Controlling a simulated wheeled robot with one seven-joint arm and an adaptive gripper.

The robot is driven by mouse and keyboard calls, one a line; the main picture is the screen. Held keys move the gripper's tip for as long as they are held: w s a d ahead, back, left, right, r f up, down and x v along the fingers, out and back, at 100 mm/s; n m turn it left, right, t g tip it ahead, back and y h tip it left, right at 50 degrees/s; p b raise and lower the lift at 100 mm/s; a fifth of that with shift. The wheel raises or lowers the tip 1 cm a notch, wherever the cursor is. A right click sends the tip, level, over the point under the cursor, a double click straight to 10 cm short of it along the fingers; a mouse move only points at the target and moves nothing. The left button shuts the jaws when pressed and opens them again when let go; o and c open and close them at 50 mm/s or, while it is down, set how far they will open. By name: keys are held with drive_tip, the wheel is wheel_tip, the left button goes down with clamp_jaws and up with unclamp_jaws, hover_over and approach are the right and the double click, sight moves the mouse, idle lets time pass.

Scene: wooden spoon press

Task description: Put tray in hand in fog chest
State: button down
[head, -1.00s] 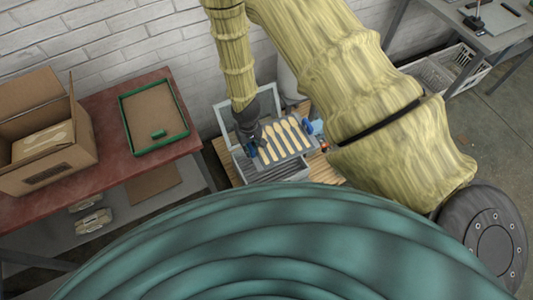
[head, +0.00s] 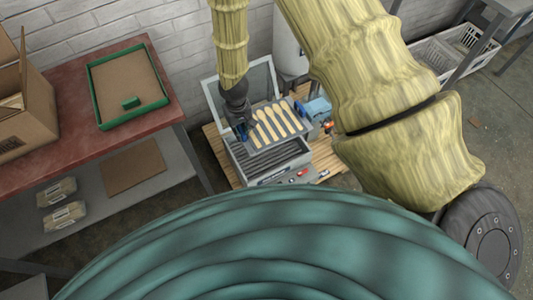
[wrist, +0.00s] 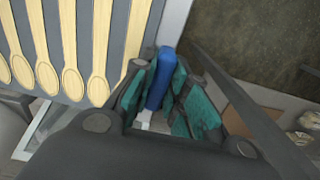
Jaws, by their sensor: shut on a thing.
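The tray (head: 282,134) is dark grey and carries several pale wooden spoons lying side by side. My gripper (head: 241,130) is shut on the tray's blue handle at its left edge. In the wrist view my gripper (wrist: 160,85) has its teal pads around the blue handle (wrist: 159,78), and the spoons lie on the tray (wrist: 50,60) at upper left. The fog chest (head: 268,172) is a grey box with its clear-paned lid (head: 212,92) raised at the back. The tray is over the chest's back part, and slats show inside the front. Whether they touch is unclear.
The chest stands on a wooden slatted platform (head: 327,157). A small blue device (head: 317,108) is right of the tray. A white cylinder (head: 290,50) stands behind. The red-topped table (head: 75,125) at left holds a green-rimmed board (head: 128,82) and a cardboard box (head: 22,115).

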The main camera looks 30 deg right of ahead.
drive_tip(key=w+f+b, duration=0.2)
drive_tip(key=f+b, duration=0.8)
drive_tip(key=b, duration=0.2)
drive_tip(key=w+d+f+b, duration=0.1)
drive_tip(key=w+f+b, duration=0.1)
drive_tip(key=f+b, duration=0.9)
drive_tip(key=w+f+b, duration=0.2)
drive_tip(key=f+b, duration=0.8)
drive_tip(key=b, duration=0.4)
drive_tip(key=shift+w+d+f+b, duration=0.15)
drive_tip(key=shift+f+b, duration=0.1)
drive_tip(key=shift+b, duration=0.15)
drive_tip(key=shift+r, duration=0.1)
drive_tip(key=c, duration=1.7)
unclamp_jaws()
wheel_tip(320, 180, up, 12)
drive_tip(key=p, duration=0.6)
